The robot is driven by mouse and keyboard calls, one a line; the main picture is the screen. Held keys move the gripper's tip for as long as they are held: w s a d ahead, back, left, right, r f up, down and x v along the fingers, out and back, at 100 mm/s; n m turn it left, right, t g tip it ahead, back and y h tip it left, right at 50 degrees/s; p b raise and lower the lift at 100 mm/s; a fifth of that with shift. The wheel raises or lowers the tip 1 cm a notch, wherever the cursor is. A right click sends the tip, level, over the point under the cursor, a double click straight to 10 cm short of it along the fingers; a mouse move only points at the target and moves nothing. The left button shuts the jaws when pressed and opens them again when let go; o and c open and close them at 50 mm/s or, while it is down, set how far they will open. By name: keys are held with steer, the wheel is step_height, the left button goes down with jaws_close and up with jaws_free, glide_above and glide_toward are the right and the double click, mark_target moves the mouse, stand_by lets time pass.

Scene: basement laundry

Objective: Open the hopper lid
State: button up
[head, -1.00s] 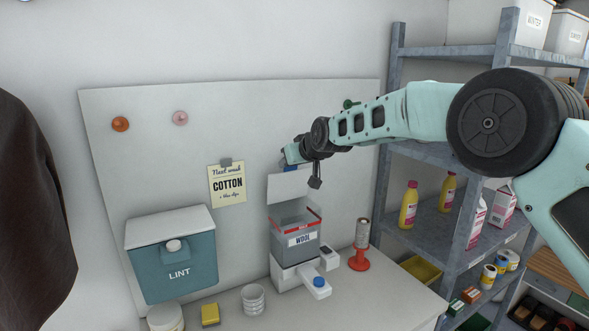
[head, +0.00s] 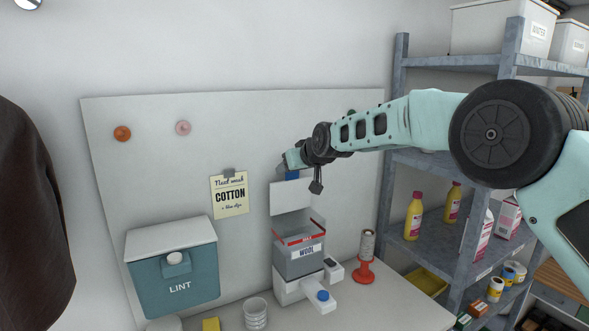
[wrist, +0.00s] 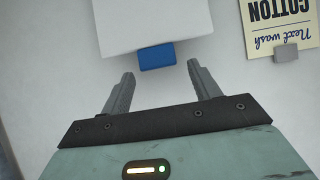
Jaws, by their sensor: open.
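The hopper (head: 300,265) is a grey, see-through bin with a red rim and a WOOL label, standing on a white dispenser against the board. Its white lid (head: 290,198) stands upright at the back, so the hopper's top is open. A blue tab (head: 292,175) sits on the lid's upper edge. In the wrist view the lid (wrist: 150,20) and blue tab (wrist: 157,56) show just past my fingertips. My gripper (wrist: 160,72) is open and empty, and the tab looks clear of both fingers. In the head view my gripper (head: 290,161) is just above the tab.
A teal LINT box (head: 178,282) hangs at left. A red stand with a grey spool (head: 366,248) stands right of the hopper, a ribbed cup (head: 255,312) at front left. The metal shelf (head: 440,225) with bottles is at right. A COTTON note (head: 229,195) is on the board.

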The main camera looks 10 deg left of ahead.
steer(key=b+v, duration=0.7)
steer(key=v, duration=1)
steer(key=shift+b, duration=0.35)
steer(key=shift+s+d+r, duration=0.1)
